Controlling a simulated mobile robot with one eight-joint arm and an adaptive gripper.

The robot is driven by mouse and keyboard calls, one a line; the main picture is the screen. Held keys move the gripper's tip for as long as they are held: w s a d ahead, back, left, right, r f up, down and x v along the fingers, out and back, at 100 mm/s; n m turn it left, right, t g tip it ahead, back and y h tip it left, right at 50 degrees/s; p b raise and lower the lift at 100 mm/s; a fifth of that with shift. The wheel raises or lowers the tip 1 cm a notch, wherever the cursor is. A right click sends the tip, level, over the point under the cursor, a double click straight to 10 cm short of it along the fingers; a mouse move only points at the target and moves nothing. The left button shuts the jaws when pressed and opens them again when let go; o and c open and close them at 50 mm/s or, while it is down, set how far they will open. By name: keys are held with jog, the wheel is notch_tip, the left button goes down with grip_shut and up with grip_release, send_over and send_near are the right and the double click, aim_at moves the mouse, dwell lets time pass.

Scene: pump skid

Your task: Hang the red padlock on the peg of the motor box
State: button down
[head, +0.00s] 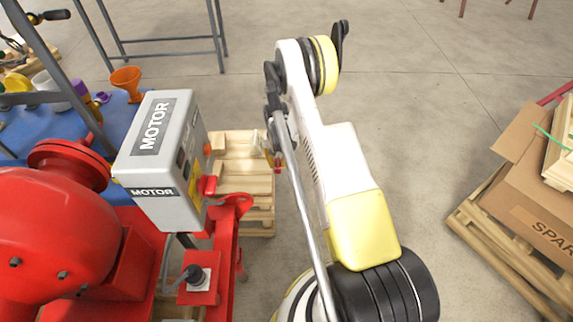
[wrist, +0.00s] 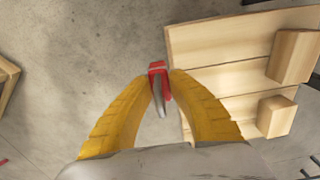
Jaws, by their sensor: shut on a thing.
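The grey motor box (head: 183,193) with MOTOR labels stands on the red skid in the head view. A red part (head: 208,186) and a small orange part (head: 207,149) show on its right side; I cannot tell which, if either, is the peg. My gripper (head: 272,160) is to the right of the box, apart from it. In the wrist view my yellow fingers (wrist: 160,82) are shut on the red padlock (wrist: 156,66), with its grey shackle (wrist: 159,99) showing. In the head view the padlock is mostly hidden.
A red pump (head: 60,240) is left of the box, and a red skid beam (head: 225,240) is below it. A wooden pallet (head: 240,165) lies on the floor behind my gripper. A blue table (head: 115,125) with an orange funnel (head: 126,80) stands at the back left.

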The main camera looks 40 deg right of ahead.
jog(key=w+a+f+b, duration=0.1)
jog(key=w+f, duration=0.1)
jog(key=w+a+f+b, duration=0.1)
jog(key=w+a+f, duration=0.1)
jog(key=shift+w+a+f, duration=0.1)
jog(key=shift+w, duration=0.15)
jog(key=shift+f+b, duration=0.55)
jog(key=shift+f, duration=0.15)
jog(key=shift+s+f, duration=0.1)
jog(key=shift+f, duration=0.5)
jog(key=shift+f, duration=0.1)
jog(key=c, duration=1.4)
grip_release()
jog(key=shift+o, duration=0.2)
jog(key=shift+f, duration=0.1)
